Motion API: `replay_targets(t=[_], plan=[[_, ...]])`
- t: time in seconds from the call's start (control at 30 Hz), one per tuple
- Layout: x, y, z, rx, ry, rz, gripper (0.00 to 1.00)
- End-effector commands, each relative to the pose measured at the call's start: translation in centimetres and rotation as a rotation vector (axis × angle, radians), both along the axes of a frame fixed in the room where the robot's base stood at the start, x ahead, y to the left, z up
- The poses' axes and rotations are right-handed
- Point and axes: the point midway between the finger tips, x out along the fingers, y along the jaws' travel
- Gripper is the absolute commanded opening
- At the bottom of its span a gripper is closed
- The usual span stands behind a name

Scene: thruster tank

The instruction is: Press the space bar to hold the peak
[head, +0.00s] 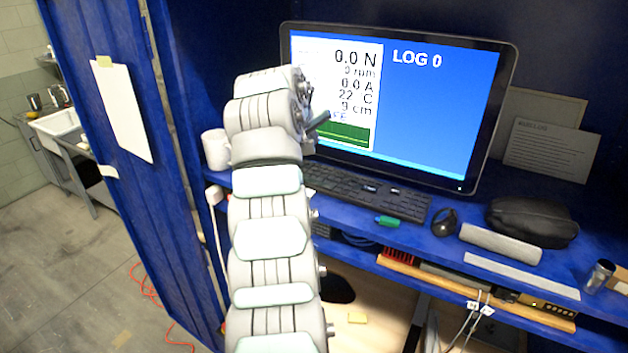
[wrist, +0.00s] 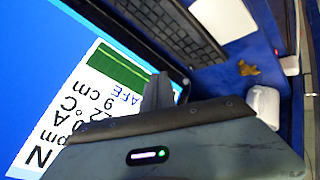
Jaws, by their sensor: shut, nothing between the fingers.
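The black keyboard (head: 365,192) lies on the blue desk below the monitor (head: 425,105); my arm covers its left end. I cannot pick out the space bar. The screen reads 0.0 N, 0.0 A, 22 C, 9 cm and LOG 0. My gripper (head: 320,122) is shut and empty, raised in front of the screen's left part, apart from the keys. In the wrist view, my gripper's dark fingers (wrist: 158,92) stand against the screen (wrist: 60,65), and part of the keyboard (wrist: 170,30) shows at the top.
A white mug (head: 215,148) stands left of the keyboard. A green item (head: 388,221) lies before the keyboard, with a black mouse (head: 445,222), a grey wrist rest (head: 500,243) and a black pouch (head: 530,222) to the right. The cabinet door (head: 120,190) stands at the left.

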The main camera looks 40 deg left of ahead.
Motion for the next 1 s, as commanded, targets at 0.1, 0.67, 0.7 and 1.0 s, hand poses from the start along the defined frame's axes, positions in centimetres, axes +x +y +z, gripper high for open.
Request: replay_targets(t=[0.1,0.67,0.7,1.0], plan=[[0.0,0.0,-0.3,-0.001,0.001,0.0,0.0],[0.0,0.0,-6.5,-0.002,0.002,-0.001,0.0],[0.0,-0.1,-7.4,-0.002,0.001,-0.002,0.0],[0.0,0.0,-8.9,0.0,0.0,0.0,0.0]])
